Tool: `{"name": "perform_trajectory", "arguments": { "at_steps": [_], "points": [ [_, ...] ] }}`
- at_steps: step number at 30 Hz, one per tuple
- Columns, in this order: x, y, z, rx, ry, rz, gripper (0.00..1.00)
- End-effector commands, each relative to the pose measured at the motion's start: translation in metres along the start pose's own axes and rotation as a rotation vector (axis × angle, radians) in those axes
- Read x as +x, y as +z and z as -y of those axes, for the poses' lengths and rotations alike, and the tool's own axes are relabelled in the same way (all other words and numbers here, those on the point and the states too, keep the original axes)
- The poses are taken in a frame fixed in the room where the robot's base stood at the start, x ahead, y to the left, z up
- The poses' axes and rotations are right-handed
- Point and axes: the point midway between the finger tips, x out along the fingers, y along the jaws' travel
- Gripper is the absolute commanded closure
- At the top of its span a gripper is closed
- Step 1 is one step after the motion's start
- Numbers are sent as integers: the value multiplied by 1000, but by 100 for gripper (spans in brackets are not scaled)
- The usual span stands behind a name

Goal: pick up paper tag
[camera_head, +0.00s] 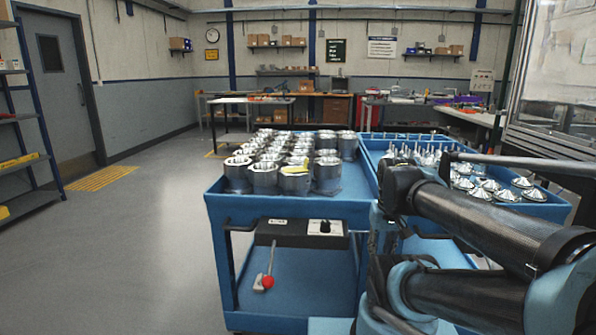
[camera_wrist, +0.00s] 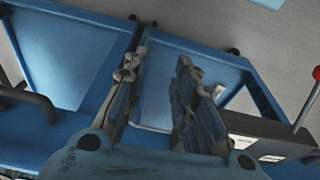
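A small yellow piece that looks like the paper tag (camera_head: 297,168) lies on top of the front metal housings on the left blue cart. It is too small to make out any writing. My gripper (camera_wrist: 157,75) shows in the wrist view with its two fingers apart and nothing between them. Beyond the fingers are blue cart surfaces. The tag is not visible in the wrist view. In the head view my arm is at the right, beside the cart, and I cannot make out the fingertips there.
Rows of shiny cylindrical housings (camera_head: 238,175) crowd the left cart's top (camera_head: 345,196). A black control box (camera_head: 300,233) and a red-knobbed lever (camera_head: 268,281) are on its front. The right blue tray (camera_head: 543,210) holds several cone-shaped metal parts. Floor at the left is clear.

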Motion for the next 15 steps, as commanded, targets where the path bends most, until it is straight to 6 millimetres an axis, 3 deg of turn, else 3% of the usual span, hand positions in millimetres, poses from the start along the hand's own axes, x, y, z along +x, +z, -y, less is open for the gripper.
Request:
{"name": "perform_trajectory", "arguments": {
  "at_steps": [15],
  "points": [
    [-141, -155, 47, -99, -107, 83, 74]
  ]
}}
